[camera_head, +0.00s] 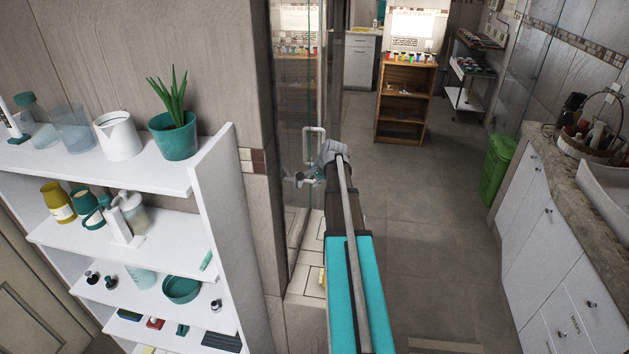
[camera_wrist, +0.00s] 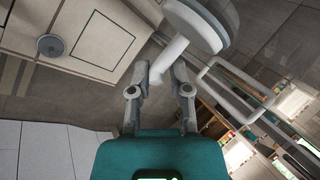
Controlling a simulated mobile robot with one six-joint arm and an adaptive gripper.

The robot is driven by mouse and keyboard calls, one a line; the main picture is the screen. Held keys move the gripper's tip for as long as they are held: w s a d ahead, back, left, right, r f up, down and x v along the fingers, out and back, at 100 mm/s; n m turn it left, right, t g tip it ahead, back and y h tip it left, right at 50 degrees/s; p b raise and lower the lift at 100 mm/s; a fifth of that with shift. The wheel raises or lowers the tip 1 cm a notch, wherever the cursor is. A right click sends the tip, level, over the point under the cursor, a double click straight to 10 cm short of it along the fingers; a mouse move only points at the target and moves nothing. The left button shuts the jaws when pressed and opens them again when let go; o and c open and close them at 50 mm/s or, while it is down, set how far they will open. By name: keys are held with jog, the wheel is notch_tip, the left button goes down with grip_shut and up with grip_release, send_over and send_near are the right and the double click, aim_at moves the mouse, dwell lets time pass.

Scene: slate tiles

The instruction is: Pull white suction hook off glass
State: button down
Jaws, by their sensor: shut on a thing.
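The white suction hook (camera_wrist: 203,22) shows at the top of the wrist view as a round pale disc with a stem reaching down toward my gripper. My gripper (camera_wrist: 160,72) is shut on the hook's stem, one finger on each side. In the head view my gripper (camera_head: 318,174) is at the end of my outstretched arm, beside the glass panel (camera_head: 296,120). The hook is small and partly hidden by my gripper there. The disc is at the glass; I cannot tell whether its whole face touches.
A white door handle (camera_wrist: 236,90) is close to the right of my gripper. A tiled shower floor with a round drain (camera_wrist: 52,46) lies below. A white shelf unit (camera_head: 215,200) with bottles and a plant stands left. The grey floor (camera_head: 420,240) to the right is clear.

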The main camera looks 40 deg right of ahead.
jog(key=shift+s+d, duration=0.75)
jog(key=shift+s, duration=0.15)
dwell(2.0)
jog(key=shift+s+d, duration=0.35)
dwell(1.1)
jog(key=s+d, duration=0.4)
jog(key=s, duration=0.1)
dwell(1.4)
jog(key=shift+d, duration=0.15)
dwell(0.4)
